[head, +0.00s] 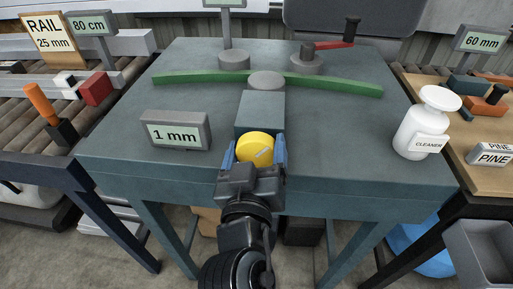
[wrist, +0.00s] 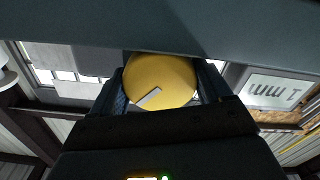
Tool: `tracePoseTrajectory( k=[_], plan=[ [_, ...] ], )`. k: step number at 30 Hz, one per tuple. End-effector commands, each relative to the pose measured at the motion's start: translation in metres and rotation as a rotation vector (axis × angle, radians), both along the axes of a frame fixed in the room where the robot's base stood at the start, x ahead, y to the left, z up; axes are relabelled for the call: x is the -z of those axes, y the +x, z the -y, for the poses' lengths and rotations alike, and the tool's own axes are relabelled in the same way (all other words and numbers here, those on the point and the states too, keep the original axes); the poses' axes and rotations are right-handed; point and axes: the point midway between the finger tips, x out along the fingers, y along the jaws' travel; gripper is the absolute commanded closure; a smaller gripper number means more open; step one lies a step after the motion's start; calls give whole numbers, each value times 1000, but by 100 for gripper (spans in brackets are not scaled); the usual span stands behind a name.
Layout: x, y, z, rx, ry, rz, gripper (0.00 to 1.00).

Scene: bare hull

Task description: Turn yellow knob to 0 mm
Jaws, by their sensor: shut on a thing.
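The yellow knob (head: 254,149) sits on the front end of a grey-green block at the front edge of the table. A pale pointer mark on its face is slanted. My gripper (head: 254,154) has one blue finger on each side of the knob and is shut on it. In the wrist view the knob (wrist: 160,82) fills the space between the fingers, and its pale mark points to the lower left. A grey display (head: 175,130) left of the knob reads "1 mm"; it also shows inverted in the wrist view (wrist: 274,90).
A curved green strip (head: 190,76) lies across the table behind the block, by grey round posts (head: 305,62) and a red-handled crank (head: 335,44). A white cleaner bottle (head: 422,125) stands at the right edge. Side benches hold other parts and signs.

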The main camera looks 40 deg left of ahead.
Motion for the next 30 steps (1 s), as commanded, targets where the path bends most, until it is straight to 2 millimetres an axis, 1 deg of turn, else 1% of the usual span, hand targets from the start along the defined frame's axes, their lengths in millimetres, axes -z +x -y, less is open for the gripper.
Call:
tracePoseTrajectory(
  k=[6, 17, 18, 24, 30],
  plan=[
    [0, 0, 0, 0, -33, 20, 52],
    [0, -1, 0, -1, -36, 22, 52],
    [0, -1, 0, -1, -35, 21, 19],
    [0, 0, 0, -1, -35, 21, 0],
    [0, 0, 0, 0, -35, 21, 0]
  ],
)
